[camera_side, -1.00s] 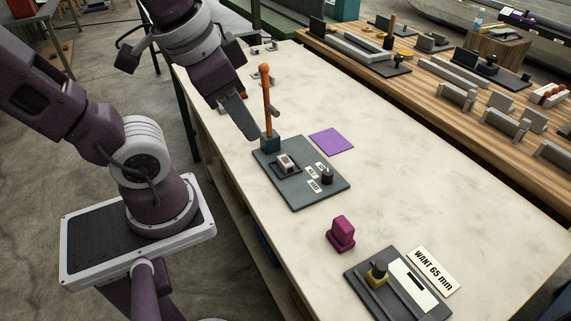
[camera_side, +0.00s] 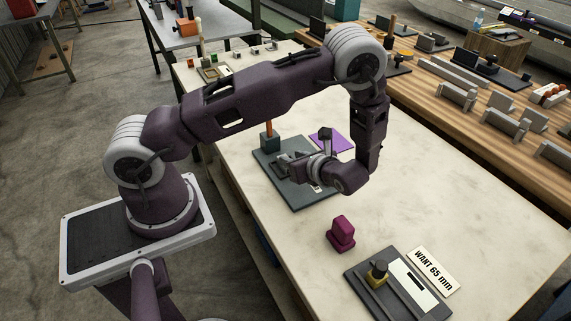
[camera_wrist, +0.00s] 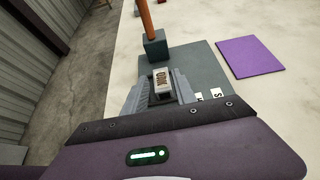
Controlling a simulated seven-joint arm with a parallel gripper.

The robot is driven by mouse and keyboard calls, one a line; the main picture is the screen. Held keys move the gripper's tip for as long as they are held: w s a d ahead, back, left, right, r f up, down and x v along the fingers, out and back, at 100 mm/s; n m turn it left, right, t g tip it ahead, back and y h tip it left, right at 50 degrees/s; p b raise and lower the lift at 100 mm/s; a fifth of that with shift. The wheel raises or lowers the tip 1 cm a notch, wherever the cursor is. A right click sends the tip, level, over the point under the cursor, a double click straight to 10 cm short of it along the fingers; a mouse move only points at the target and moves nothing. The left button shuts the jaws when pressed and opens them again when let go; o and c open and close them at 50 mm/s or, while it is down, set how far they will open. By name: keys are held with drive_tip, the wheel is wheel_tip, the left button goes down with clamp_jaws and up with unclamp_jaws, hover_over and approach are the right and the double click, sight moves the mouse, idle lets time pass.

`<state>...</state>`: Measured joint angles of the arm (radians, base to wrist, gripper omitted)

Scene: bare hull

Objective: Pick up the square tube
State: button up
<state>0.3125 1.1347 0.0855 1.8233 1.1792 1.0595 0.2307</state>
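A small pale grey block with dark marks on its face (camera_wrist: 161,76), which I take for the square tube, stands on the dark board (camera_wrist: 200,60) in the wrist view. My gripper (camera_wrist: 160,92) reaches over the board with one grey finger on each side of the block. The fingers look spread; I cannot tell whether either touches it. In the side view my gripper (camera_side: 290,165) is low over the dark board (camera_side: 305,205), and it hides the block there.
An orange post on a dark green base (camera_side: 270,139) stands at the board's far end, close to my gripper. A purple sheet (camera_side: 338,144) lies beside the board. A magenta block (camera_side: 341,234) and a dark fixture with a yellow-topped part (camera_side: 377,273) are nearer the camera.

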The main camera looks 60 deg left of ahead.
drive_tip(key=shift+s+a+f, duration=0.1)
drive_tip(key=shift+a+f, duration=0.1)
drive_tip(key=shift+f, duration=0.95)
drive_tip(key=x, duration=0.4)
drive_tip(key=shift+a, duration=0.25)
clamp_jaws()
